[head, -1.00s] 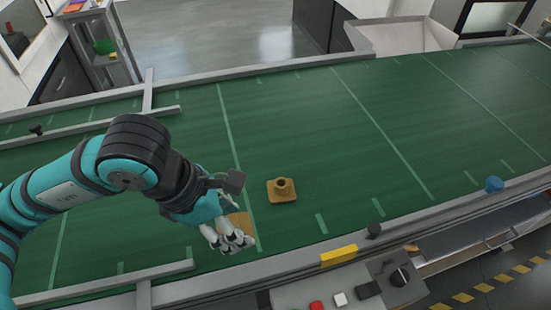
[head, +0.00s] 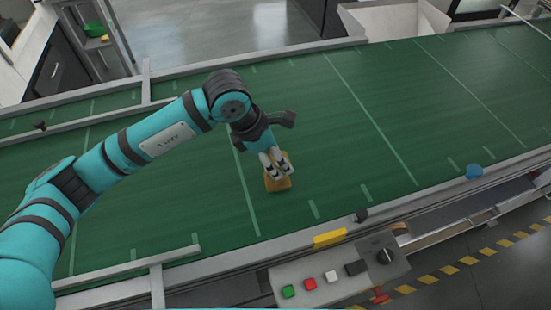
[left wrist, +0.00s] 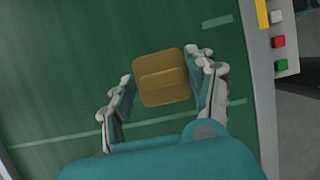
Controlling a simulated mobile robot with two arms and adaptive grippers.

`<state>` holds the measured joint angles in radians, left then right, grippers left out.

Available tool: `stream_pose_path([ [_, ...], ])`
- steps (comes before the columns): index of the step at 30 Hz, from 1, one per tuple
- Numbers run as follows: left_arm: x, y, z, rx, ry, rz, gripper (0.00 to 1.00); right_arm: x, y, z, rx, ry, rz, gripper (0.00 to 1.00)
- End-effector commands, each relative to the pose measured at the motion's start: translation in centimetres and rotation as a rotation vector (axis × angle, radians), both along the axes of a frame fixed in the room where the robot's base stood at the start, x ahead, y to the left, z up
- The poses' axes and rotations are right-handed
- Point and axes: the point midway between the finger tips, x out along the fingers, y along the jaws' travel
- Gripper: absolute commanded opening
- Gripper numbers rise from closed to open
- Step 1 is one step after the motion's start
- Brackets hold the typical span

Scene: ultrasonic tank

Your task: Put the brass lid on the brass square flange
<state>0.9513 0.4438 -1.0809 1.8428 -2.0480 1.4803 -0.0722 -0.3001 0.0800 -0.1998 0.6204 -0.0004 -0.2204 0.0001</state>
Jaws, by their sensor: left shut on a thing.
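The brass lid (left wrist: 162,77) is a rounded square plate with a raised bar across its top. My left gripper (left wrist: 160,88) is shut on it, one finger at each side. In the head view the left gripper (head: 273,167) points down over the spot of the brass square flange (head: 277,185), on the green belt. Only some brass shows below and beside the fingers there. The lid hides the flange in the left wrist view. I cannot tell whether the lid touches the flange or hangs just above it. My right gripper is not in view.
The green conveyor belt (head: 400,110) is clear around the gripper. Metal rails (head: 130,272) lie at its left.

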Motion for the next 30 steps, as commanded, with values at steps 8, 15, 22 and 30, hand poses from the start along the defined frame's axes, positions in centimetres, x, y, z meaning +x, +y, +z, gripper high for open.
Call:
stream_pose_path([
  [8, -0.1, 0.0, -2.8, -0.001, 0.002, 0.001, 0.07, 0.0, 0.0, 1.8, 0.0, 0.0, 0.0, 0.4],
  [15, -0.1, 0.0, -3.0, -0.001, 0.001, 0.001, 0.07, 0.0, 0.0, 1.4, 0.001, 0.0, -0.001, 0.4],
  [22, -0.1, 0.1, -3.0, 0.0, 0.002, 0.001, 0.8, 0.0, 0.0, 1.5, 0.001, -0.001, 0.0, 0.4],
  [30, -0.1, 0.1, -2.9, 0.0, 0.002, 0.001, 0.8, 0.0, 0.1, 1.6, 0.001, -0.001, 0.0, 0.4],
])
